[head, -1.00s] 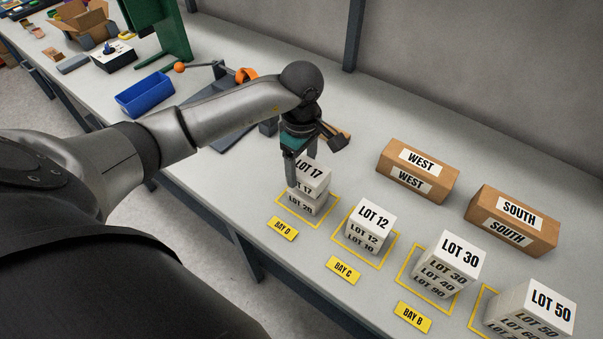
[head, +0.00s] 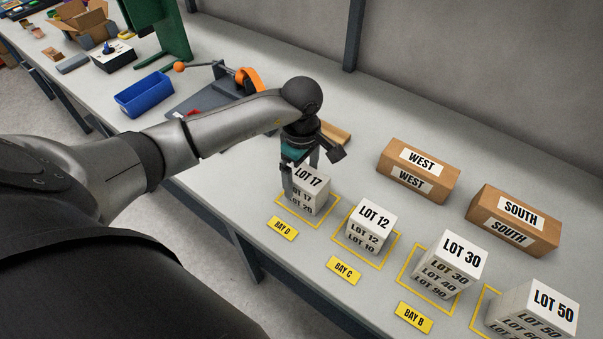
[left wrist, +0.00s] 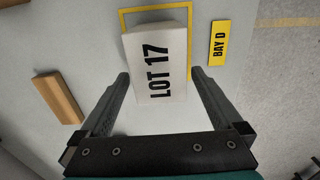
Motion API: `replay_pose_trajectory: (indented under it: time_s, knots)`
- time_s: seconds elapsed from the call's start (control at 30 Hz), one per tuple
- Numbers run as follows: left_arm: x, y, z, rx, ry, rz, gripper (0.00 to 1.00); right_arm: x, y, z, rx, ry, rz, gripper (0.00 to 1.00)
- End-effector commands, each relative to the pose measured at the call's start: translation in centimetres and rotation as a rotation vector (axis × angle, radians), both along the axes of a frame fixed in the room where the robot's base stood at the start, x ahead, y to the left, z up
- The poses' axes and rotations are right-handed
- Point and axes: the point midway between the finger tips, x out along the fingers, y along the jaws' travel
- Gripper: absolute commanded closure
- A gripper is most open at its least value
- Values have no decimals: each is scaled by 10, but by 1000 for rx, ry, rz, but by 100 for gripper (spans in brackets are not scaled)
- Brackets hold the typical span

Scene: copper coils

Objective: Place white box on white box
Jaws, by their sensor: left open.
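The white box LOT 17 (head: 309,178) sits on the white box LOT 20 (head: 300,208) inside the yellow outline at Bay D. My left gripper (head: 302,174) is above this stack with its fingers down beside LOT 17. In the left wrist view, LOT 17 (left wrist: 159,62) lies between the fingers of the open gripper (left wrist: 160,76), with a small gap visible at the right finger. LOT 20 is mostly hidden under LOT 17. My right gripper is not in view.
White stacks topped by LOT 12 (head: 374,215), LOT 30 (head: 462,247) and LOT 50 (head: 552,304) stand to the right. Brown boxes WEST (head: 418,170) and SOUTH (head: 513,220) stand behind. A blue bin (head: 145,94) stands at the left. Bare table lies between stacks and brown boxes.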

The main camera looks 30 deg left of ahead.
Motion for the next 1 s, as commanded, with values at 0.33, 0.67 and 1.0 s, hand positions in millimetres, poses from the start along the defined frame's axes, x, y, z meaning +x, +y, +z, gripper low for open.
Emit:
replay_pose_trajectory:
  time_s: [0.33, 0.67, 1.0]
  knots:
    - [1, 1, 37, 2, -5, -2, 0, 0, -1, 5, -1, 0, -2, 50]
    - [1, 0, 104, 1, -4, -1, 0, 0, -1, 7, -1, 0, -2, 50]
    - [0, 0, 124, 0, 1, 1, 0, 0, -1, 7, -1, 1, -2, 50]
